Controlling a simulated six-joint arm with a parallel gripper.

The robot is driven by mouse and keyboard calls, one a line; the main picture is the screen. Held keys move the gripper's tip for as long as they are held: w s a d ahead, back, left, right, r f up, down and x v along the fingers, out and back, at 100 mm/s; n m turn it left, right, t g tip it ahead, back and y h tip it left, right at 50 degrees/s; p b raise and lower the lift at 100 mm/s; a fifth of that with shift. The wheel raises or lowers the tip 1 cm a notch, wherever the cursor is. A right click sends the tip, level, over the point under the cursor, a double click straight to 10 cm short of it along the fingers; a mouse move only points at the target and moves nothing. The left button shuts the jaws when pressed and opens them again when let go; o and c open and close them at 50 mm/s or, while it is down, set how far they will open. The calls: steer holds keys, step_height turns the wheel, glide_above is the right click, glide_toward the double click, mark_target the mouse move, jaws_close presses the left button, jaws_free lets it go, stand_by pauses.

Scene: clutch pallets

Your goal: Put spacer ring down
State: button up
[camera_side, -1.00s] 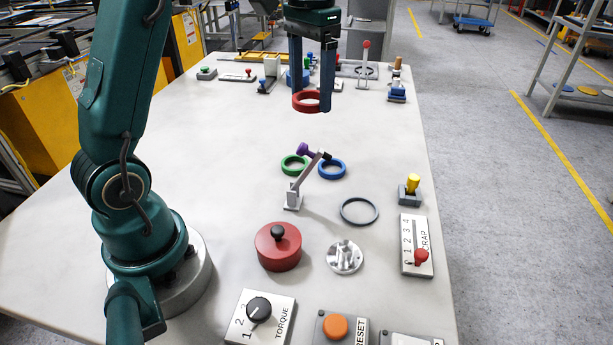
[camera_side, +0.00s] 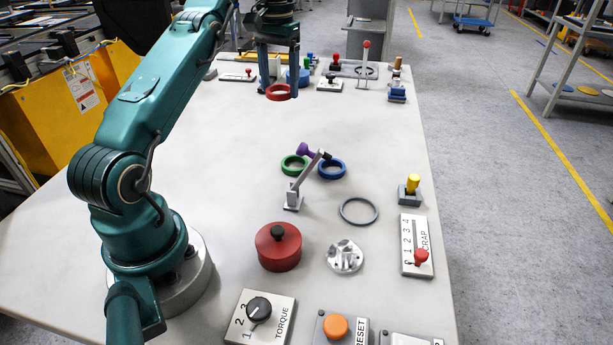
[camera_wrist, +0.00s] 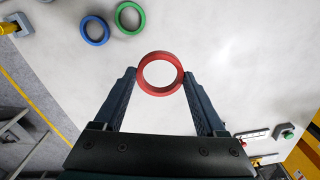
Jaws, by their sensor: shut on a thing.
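A red spacer ring (camera_side: 278,92) is held between the two fingers of my gripper (camera_side: 279,93), toward the far end of the white table. In the wrist view the red ring (camera_wrist: 160,74) sits between the fingertips of my gripper (camera_wrist: 160,76). The side view does not clearly show how high the ring is above the table. A green ring (camera_side: 294,166) and a blue ring (camera_side: 332,169) lie side by side in the middle of the table. They also show at the top of the wrist view, the green ring (camera_wrist: 130,18) and the blue ring (camera_wrist: 95,30).
A tilted lever with a purple knob (camera_side: 302,149) stands in front of the green and blue rings. A thin grey ring (camera_side: 359,211) and a red lidded pot (camera_side: 279,247) are nearer. Small switches and levers line the far edge. The table's left middle is clear.

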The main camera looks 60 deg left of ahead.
steer(key=n, duration=0.2)
glide_above(256, 138)
steer(key=w+d, duration=0.1)
steer(key=shift+f, duration=2)
steer(key=shift+s+f, duration=0.5)
steer(key=shift+f, duration=0.2)
steer(key=shift+a+f, duration=0.25)
steer(key=shift+f, duration=1.75)
steer(key=shift+a+f, duration=0.2)
steer(key=shift+f, duration=1.75)
